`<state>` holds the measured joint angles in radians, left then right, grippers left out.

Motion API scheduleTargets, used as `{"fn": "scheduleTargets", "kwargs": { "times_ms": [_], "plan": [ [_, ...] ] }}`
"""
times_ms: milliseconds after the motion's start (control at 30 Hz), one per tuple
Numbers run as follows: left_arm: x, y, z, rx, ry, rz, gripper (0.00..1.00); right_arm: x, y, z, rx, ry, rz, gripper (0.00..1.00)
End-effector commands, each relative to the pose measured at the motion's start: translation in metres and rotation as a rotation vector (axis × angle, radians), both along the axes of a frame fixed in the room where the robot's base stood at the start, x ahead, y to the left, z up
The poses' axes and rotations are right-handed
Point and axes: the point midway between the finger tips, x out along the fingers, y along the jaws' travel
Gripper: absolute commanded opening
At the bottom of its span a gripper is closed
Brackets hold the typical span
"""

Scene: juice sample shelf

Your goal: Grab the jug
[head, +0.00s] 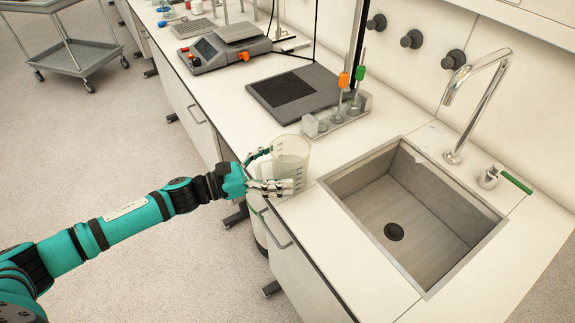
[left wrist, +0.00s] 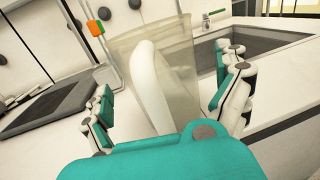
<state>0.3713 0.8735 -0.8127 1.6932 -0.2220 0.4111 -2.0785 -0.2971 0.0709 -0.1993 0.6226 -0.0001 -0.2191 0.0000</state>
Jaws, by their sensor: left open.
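The jug (head: 291,158) is a translucent measuring jug with graduation marks. It stands upright on the white counter near its front edge, left of the sink. My left gripper (head: 268,170) reaches it from the left in the head view, with its fingers on either side of it. In the left wrist view, the jug (left wrist: 176,60) stands between the two open fingers (left wrist: 168,92), with its white handle (left wrist: 150,85) facing the palm. The fingers look spread, and I cannot tell whether they touch the jug. My right gripper is not in view.
The sink (head: 395,235) with a chrome faucet (head: 475,100) lies to the right. Behind the jug is a small rack (head: 340,120) with orange and green-topped items. A dark flat plate device (head: 295,92) and a scale (head: 225,45) stand farther back.

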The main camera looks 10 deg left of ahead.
Motion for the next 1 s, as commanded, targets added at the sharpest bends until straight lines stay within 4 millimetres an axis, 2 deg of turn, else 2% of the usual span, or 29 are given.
{"fn": "scheduleTargets", "kwargs": {
  "times_ms": [133, 400, 1000],
  "plan": [
    [0.0101, -0.0137, 0.0018, -0.002, 0.0, 0.001, 1.0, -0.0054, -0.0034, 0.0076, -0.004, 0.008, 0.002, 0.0],
    [0.0111, -0.0153, -0.0008, 0.0, 0.0, 0.001, 1.0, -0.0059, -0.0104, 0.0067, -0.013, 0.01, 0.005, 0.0],
    [0.0114, -0.0152, 0.001, -0.002, -0.002, 0.0, 0.23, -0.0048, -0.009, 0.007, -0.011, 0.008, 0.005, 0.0]
  ]
}}
